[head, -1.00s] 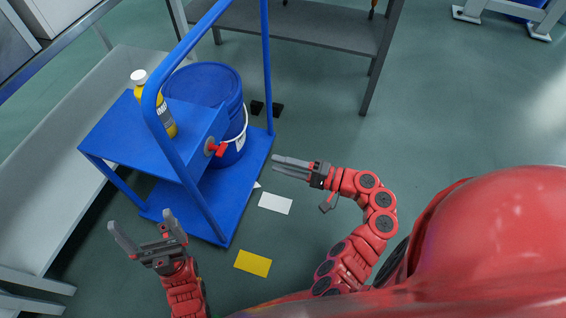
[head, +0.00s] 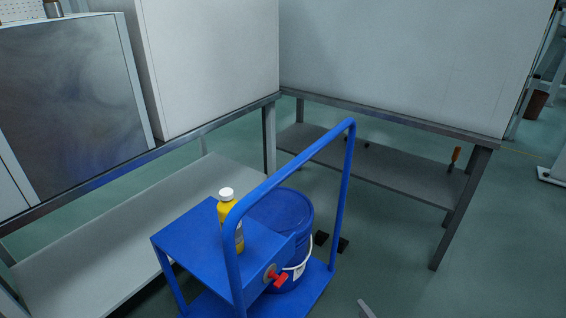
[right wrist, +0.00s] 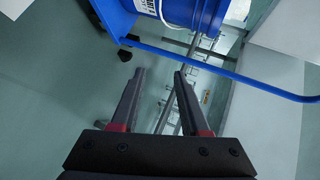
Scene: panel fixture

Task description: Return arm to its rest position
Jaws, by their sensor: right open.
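My right gripper shows only as a grey fingertip (head: 366,309) at the bottom edge of the head view; the rest of that arm is out of the picture. In the right wrist view my right gripper (right wrist: 159,74) is open, with nothing between its two dark fingers. My left gripper is not in view. The blue cart (head: 190,238) stands at the lower middle of the head view, left of the right fingertip.
A yellow bottle (head: 240,238) with a white cap stands on the cart's upper shelf. A grey table (head: 390,185) stands behind. Open floor (head: 495,265) lies at right.

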